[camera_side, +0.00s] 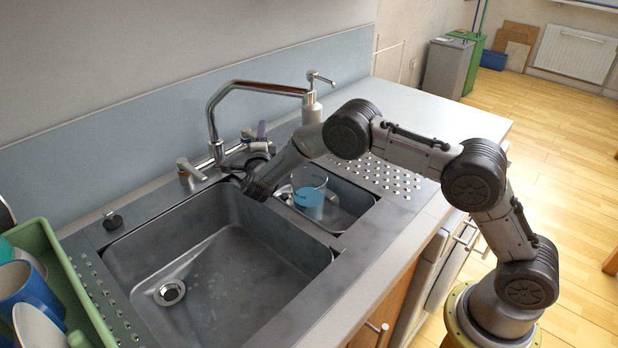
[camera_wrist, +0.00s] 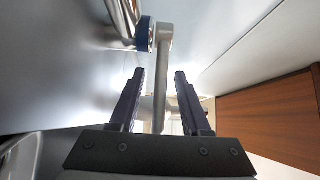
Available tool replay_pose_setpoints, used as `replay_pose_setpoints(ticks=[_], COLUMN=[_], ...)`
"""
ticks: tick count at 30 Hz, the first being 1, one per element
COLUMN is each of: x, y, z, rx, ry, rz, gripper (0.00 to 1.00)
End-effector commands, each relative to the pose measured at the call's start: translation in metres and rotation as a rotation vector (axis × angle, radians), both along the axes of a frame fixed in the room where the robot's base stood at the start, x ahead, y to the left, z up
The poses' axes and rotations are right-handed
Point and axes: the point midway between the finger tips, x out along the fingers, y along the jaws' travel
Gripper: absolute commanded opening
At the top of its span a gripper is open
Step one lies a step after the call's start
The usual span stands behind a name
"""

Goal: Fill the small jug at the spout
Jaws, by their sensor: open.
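The small jug (camera_side: 309,190), clear with blue in its lower part, stands upright in the small basin right of the large sink. The chrome tap's spout (camera_side: 262,88) reaches right towards the soap bottle; I see no water running. My gripper (camera_side: 238,166) is low by the tap, left of the jug; its fingertips are hard to make out in the side view. In the wrist view my gripper (camera_wrist: 160,74) is open. A grey tap lever (camera_wrist: 163,40) with a blue ring (camera_wrist: 143,34) shows ahead, its stem in line with the gap between the fingers. Contact cannot be told.
The large sink (camera_side: 200,265) is empty, with a drain. Another tap handle (camera_side: 190,170) stands to the left. A soap bottle (camera_side: 312,105) stands behind my arm. A green dish rack (camera_side: 62,262) with crockery is at the left. The perforated drainer (camera_side: 385,178) is bare.

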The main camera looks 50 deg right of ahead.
Motion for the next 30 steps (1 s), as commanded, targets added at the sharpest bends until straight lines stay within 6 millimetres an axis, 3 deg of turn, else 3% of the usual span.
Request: replay_pose_setpoints(ticks=[24, 30], x=[-0.013, -0.023], y=[0.012, 0.024], z=[0.000, 0.000], rx=[0.000, 0.001], ry=[0.000, 0.001], rz=[0.000, 0.002], gripper=[0.47, 0.47])
